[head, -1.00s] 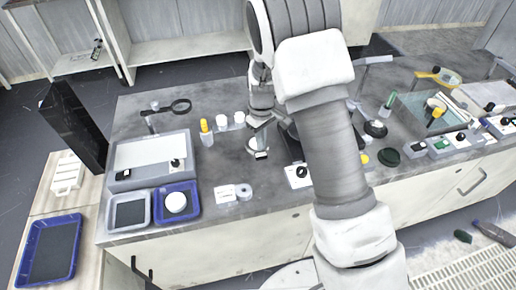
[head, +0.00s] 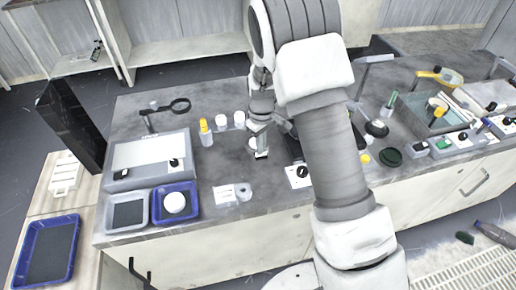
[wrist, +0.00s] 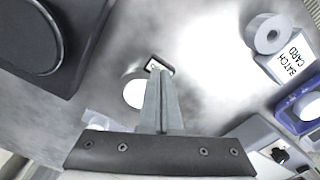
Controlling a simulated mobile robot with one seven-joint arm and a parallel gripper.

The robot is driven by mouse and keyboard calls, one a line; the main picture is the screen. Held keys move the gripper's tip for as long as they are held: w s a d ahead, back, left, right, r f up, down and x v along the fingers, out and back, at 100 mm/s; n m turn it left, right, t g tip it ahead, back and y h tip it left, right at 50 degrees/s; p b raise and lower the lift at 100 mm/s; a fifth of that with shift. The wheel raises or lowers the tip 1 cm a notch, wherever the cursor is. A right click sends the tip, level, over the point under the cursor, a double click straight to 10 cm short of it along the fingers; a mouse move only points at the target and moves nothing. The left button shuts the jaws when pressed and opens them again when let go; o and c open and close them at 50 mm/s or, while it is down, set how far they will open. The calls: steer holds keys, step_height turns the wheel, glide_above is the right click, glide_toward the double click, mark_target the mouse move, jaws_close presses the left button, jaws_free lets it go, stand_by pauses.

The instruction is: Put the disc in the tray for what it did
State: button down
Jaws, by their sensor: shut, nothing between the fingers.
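A white round disc (head: 174,202) lies in a small blue tray (head: 192,215) at the front left of the bench; both show in part at the right edge of the wrist view. A small grey tray (head: 147,222) with a dark, empty floor stands left of it. A larger blue tray (head: 70,275), also dark-floored and empty, is at far left, on a lower pale surface. My gripper (head: 262,154) is over the middle of the bench, right of the trays. In the wrist view its fingers (wrist: 159,68) are shut and empty, beside a white round thing (wrist: 134,94) partly hidden by them.
A batch card (wrist: 286,60) and a tape roll (wrist: 268,36) lie between my gripper and the trays. A yellow-capped bottle (head: 205,133) and white-capped jars (head: 239,119) stand behind. A grey machine (head: 150,155) is behind the trays; a dark round platen (wrist: 28,40) is close by.

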steer(key=shift+f+b, duration=0.3)
steer(key=shift+f, duration=0.2)
steer(key=shift+r+p, duration=1.95)
steer(key=shift+r, duration=1.05)
